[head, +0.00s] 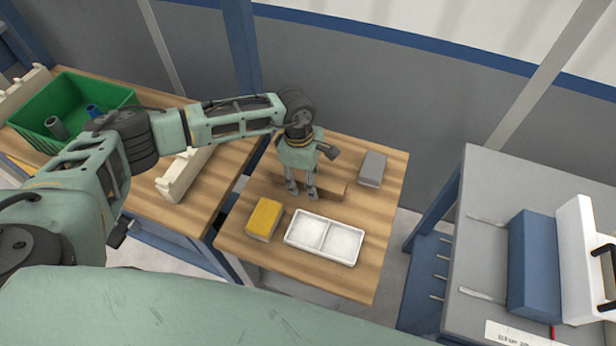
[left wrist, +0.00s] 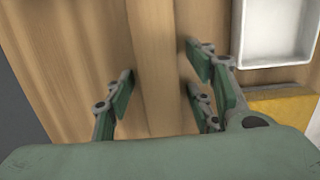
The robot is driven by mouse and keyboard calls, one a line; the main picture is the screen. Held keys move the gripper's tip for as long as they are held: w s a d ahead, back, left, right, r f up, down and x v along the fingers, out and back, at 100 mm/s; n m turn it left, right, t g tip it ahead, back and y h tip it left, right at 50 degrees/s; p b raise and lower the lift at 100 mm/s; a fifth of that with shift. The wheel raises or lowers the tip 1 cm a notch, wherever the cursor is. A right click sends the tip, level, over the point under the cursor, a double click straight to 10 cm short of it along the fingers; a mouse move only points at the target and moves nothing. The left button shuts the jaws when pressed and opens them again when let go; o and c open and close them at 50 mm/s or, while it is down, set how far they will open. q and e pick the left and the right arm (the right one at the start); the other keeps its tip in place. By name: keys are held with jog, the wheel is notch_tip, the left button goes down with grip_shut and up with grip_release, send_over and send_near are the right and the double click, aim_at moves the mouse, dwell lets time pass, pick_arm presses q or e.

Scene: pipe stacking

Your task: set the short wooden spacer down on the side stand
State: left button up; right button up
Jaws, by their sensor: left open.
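The short wooden spacer (head: 329,190) is a brown bar lying on the wooden top of the side stand (head: 388,215). In the left wrist view the spacer (left wrist: 153,50) runs up the picture between my fingers. My left gripper (head: 302,191) points down over the stand and is open, with its fingers on either side of the spacer. In the left wrist view the gripper (left wrist: 162,92) shows small gaps beside the bar. Part of the spacer is hidden behind the fingers in the head view. My right gripper is not in view.
A yellow sponge-like block (head: 264,218), a white two-part tray (head: 325,238) and a grey block (head: 372,168) share the stand. A green crate (head: 95,92) with pipe pieces and a cream rack (head: 180,178) stand on the left bench.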

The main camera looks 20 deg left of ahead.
aim_at(303, 176)
pick_arm(q)
jog(key=shift+r, duration=0.15)
notch_tip(303, 176, up, 12)
jog(key=a+b, duration=0.1)
jog(key=b, duration=0.1)
jog(key=shift+a, duration=0.3)
